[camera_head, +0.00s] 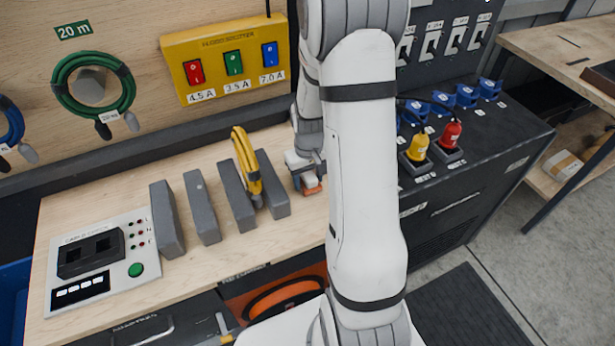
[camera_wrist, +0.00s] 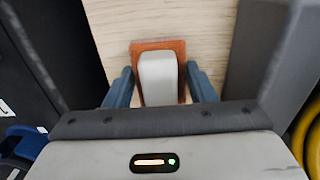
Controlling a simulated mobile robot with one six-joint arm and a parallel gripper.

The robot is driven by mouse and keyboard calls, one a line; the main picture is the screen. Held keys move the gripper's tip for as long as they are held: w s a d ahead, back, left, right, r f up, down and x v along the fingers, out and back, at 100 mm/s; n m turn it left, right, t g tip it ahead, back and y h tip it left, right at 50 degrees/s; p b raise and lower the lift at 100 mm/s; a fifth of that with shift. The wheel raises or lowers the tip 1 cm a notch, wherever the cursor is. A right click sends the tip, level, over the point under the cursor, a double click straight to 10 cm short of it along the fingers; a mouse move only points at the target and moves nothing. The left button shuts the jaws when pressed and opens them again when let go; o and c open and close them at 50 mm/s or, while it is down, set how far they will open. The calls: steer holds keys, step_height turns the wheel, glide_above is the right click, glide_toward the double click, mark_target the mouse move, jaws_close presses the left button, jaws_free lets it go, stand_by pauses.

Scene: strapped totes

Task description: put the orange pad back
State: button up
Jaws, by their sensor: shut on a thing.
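The orange pad (camera_wrist: 177,46) shows in the wrist view as an orange square with a pale grey raised block on top. The blue-grey fingers of my gripper (camera_wrist: 160,84) stand on either side of that block and are shut on it. In the head view the orange pad (camera_head: 313,188) is a small patch under my gripper (camera_head: 306,175), just right of the grey dividers. The wood bench top lies close beneath it. I cannot tell whether the pad touches the wood. My arm hides part of the area to the right.
Several upright grey dividers (camera_head: 203,207) stand left of my gripper, with a yellow cable (camera_head: 246,160) hanging between two. A dark cabinet with a yellow plug (camera_head: 418,147) and a red plug (camera_head: 450,135) stands on the right. A tester panel (camera_head: 104,259) sits at left.

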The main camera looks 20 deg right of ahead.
mark_target(308, 174)
steer(key=shift+f, duration=0.15)
steer(key=o, duration=0.9)
steer(key=shift+o, duration=0.2)
step_height(308, 174, up, 11)
steer(key=shift+r+b, duration=0.1)
steer(key=shift+b, duration=0.3)
steer(key=s+a+r+t, duration=0.1)
steer(key=s+a+r, duration=0.4)
steer(key=s, duration=0.3)
steer(key=s+a+r+t, duration=0.2)
steer(key=s+a+r, duration=0.3)
steer(key=s, duration=0.3)
steer(key=shift+s+r, duration=0.15)
steer(key=shift+r, duration=0.2)
